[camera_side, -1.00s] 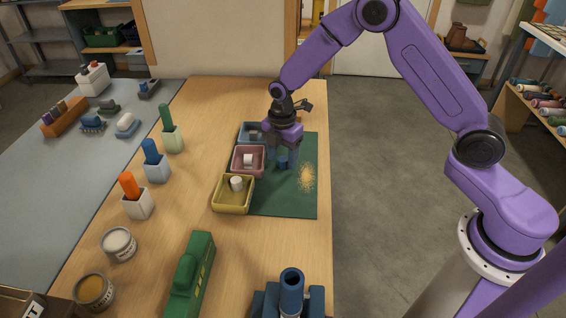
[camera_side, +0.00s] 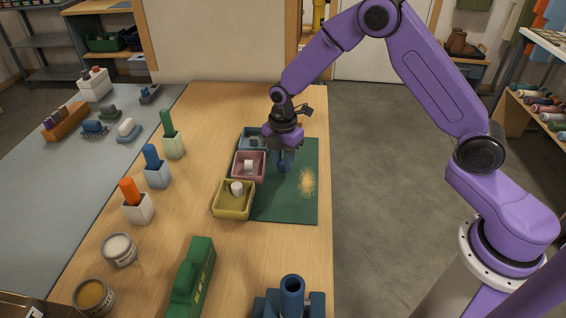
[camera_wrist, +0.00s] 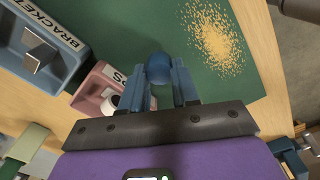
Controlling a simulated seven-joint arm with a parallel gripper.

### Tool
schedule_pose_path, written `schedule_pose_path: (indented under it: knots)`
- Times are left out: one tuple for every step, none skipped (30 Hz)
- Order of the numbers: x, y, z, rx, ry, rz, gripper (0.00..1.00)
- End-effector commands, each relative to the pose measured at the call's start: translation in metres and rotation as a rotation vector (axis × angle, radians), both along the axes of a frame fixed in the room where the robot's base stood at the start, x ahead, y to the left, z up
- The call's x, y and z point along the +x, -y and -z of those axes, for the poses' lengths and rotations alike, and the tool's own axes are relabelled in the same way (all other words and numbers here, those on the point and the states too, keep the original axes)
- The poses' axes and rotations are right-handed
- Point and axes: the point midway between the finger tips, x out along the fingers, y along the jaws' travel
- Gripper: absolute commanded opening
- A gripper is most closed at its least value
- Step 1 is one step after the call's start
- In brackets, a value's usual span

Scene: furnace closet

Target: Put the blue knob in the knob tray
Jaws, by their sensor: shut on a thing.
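The blue knob (camera_wrist: 158,68) is between the two fingers of my gripper (camera_wrist: 160,82) in the wrist view. In the side view my gripper (camera_side: 284,160) is shut on it over the green mat, just right of the pink tray (camera_side: 236,176). I cannot tell whether the knob is clear of the mat. The pink tray also shows in the wrist view (camera_wrist: 88,92), with a pale piece inside and a label mostly hidden by my gripper. The blue tray (camera_wrist: 72,66) is labelled BRACKETS and holds a metal piece. Which tray is the knob tray is not readable.
A yellow tray (camera_side: 222,207) with a white cylinder stands in front of the pink one. The green mat (camera_side: 285,207) is bare there, with tan crumbs (camera_side: 307,183) at its right. Pots with coloured handles (camera_side: 157,165) line the left; a green block (camera_side: 192,275) lies nearer.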

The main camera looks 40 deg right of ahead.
Motion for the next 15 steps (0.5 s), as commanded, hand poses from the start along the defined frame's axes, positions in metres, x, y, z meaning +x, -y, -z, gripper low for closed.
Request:
schedule_pose_path:
  knots:
    - [0.0, 0.0, -0.006, 0.001, 0.002, 0.0, 0.0]
    - [0.0, 0.0, -0.009, 0.001, 0.002, 0.0, 0.0]
    - [0.001, 0.0, -0.015, 0.001, 0.004, 0.0, 0.0]
    - [0.001, 0.0, -0.02, 0.001, 0.003, 0.0, 0.0]
    - [0.0, 0.0, -0.025, 0.001, 0.003, 0.0, 0.0]
    - [-0.006, 0.001, -0.029, 0.0, 0.001, 0.0, 0.0]
    - [-0.009, 0.002, -0.033, 0.001, 0.002, -0.001, 0.0]
    - [-0.013, 0.003, -0.037, 0.0, 0.001, -0.001, 0.0]
    - [-0.018, 0.004, -0.044, 0.001, 0.002, -0.001, 0.0]
    - [-0.022, 0.004, -0.049, 0.001, 0.003, -0.001, 0.0]
    - [-0.026, 0.005, -0.054, 0.001, 0.003, -0.001, 0.0]
    - [-0.032, 0.007, -0.061, 0.001, 0.003, -0.001, 0.0]
    - [-0.036, 0.008, -0.066, 0.001, 0.003, -0.001, 0.0]
    - [-0.04, 0.008, -0.072, 0.001, 0.003, -0.001, 0.0]
    - [-0.046, 0.009, -0.079, 0.001, 0.004, 0.0, 0.0]
